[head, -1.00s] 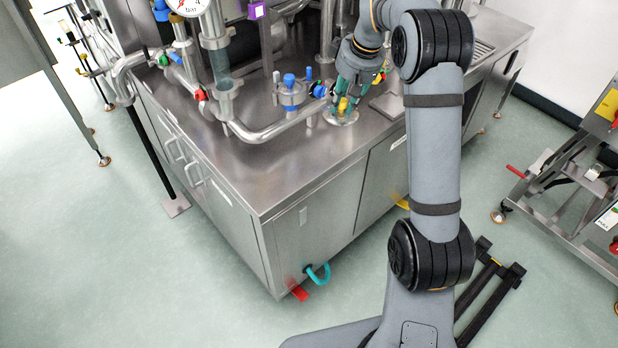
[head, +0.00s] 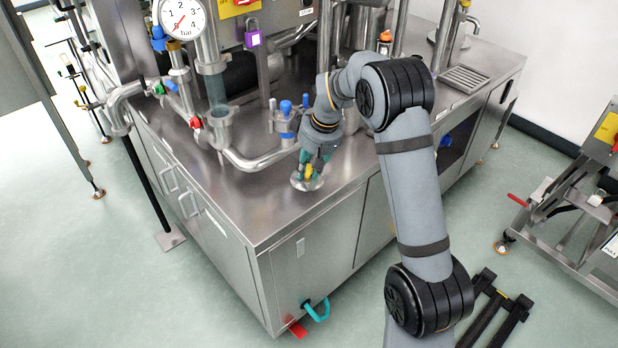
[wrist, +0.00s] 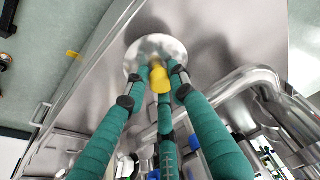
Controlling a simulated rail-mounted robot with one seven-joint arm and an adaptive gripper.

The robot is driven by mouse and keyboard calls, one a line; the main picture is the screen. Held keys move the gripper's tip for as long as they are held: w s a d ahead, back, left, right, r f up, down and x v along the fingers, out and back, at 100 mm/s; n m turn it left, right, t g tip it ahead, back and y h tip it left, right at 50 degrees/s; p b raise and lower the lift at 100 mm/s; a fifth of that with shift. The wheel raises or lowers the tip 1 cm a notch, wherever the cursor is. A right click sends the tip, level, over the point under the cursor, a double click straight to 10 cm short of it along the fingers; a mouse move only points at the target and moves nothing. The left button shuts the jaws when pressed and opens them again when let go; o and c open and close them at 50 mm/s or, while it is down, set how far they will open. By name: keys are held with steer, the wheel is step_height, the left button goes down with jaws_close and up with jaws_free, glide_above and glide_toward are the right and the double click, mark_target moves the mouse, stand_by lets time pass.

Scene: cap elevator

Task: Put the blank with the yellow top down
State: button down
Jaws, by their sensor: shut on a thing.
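The blank is a round shiny metal disc (head: 297,185) with a yellow top (head: 309,172). My gripper (head: 307,168), with teal-wrapped fingers, is shut around the yellow top, disc downward. In the wrist view the fingers of my gripper (wrist: 162,72) close round the yellow top (wrist: 160,80), and the disc (wrist: 146,48) shows beyond them. The disc is over the bare steel bench top (head: 255,185), near its front edge. I cannot tell whether it touches the steel.
A curved steel pipe (head: 250,161) and a blue-topped valve (head: 286,107) stand behind and left of my gripper. A pressure gauge (head: 183,17) rises at the back left. The bench top toward the front left corner is clear.

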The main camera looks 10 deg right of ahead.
mark_target(310, 173)
steer(key=shift+f, duration=1.8)
steer(key=shift+f, duration=0.1)
steer(key=shift+f, duration=0.15)
steer(key=c, duration=1.6)
jaws_free()
steer(key=shift+o, duration=0.7)
steer(key=shift+d, duration=0.1)
steer(key=shift+r, duration=0.5)
steer(key=v, duration=1.1)
steer(key=shift+s+r, duration=0.2)
steer(key=shift+r, duration=0.05)
steer(key=shift+f, duration=0.1)
